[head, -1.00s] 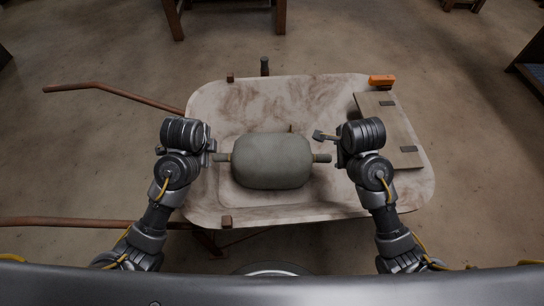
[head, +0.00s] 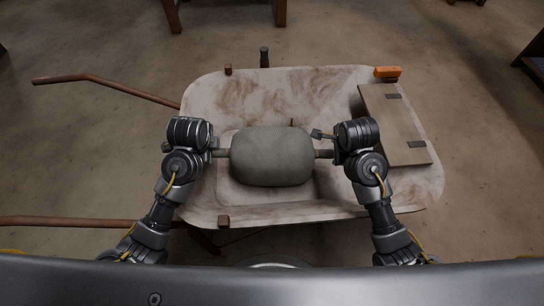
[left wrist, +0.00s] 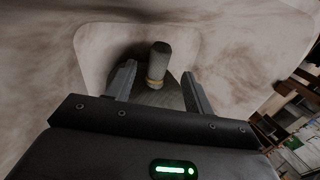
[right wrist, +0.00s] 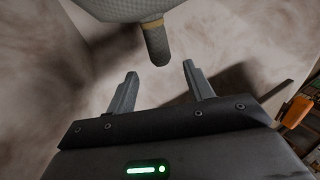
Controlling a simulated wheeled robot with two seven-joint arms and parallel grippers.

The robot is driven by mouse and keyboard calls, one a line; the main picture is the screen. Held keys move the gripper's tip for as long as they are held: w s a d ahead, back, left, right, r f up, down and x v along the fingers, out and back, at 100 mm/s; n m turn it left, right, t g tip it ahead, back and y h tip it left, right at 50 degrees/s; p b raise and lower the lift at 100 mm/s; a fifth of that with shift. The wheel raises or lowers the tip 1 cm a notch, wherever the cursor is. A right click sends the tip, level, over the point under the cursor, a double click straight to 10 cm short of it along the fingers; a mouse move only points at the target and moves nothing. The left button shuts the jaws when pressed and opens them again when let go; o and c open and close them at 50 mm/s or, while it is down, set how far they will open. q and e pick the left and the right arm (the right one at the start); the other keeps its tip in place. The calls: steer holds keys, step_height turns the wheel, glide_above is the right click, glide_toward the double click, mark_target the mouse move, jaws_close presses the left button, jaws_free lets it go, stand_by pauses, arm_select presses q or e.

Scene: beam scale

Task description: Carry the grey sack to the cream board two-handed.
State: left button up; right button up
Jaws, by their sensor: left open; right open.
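The grey sack (head: 272,157) lies in the wheelbarrow tray, with a short handle at each end. The board (head: 396,125), pale brown-grey with two dark clips, lies at the tray's right side. My left gripper (head: 214,152) is open at the sack's left handle; in the left wrist view that handle (left wrist: 159,62) stands between the spread fingers (left wrist: 158,74). My right gripper (head: 331,152) is open at the right handle; in the right wrist view the handle (right wrist: 157,45) points down just ahead of the gap between the fingertips (right wrist: 160,71). Contact cannot be told.
The stained cream tray (head: 215,95) surrounds the sack. An orange block (head: 387,72) sits on its rim beyond the board. Small brown blocks stand on the rim, one at the front (head: 224,221). Rusty bars (head: 110,85) extend left.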

mark_target(214, 152)
arm_select(q)
steer(key=x, duration=0.7)
steer(key=shift+w+f, duration=0.1)
steer(key=shift+f, duration=0.2)
arm_select(e)
steer(key=x, duration=0.7)
steer(key=shift+w+f, duration=0.15)
steer(key=shift+f, duration=0.05)
arm_select(q)
jaws_close()
arm_select(e)
jaws_close()
arm_select(q)
steer(key=shift+w+r, duration=0.15)
steer(key=shift+r, duration=0.1)
arm_select(e)
steer(key=shift+w+r, duration=0.15)
steer(key=shift+r, duration=0.05)
